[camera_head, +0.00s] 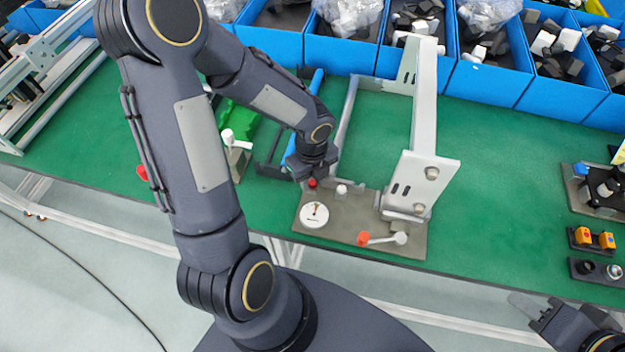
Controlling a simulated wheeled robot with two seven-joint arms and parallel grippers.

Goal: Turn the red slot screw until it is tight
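A small red part (312,183), which looks like the red screw, stands at the back left of a grey-brown metal plate (336,232) on the green table. Its slot is too small to see. My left gripper (312,173) points down right above the red part; its fingers are small and dark, and I cannot tell whether they touch it or how far apart they are. My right gripper (541,314) is at the bottom right, low and away from the plate, partly cut off by the frame edge. Nothing shows in it.
The plate carries a white dial (314,215), a white post (341,191), an orange-tipped lever (364,239) and a tall grey frame (424,130). Blue bins (497,83) line the back. Small button boxes (592,240) stand at right. Green table between is clear.

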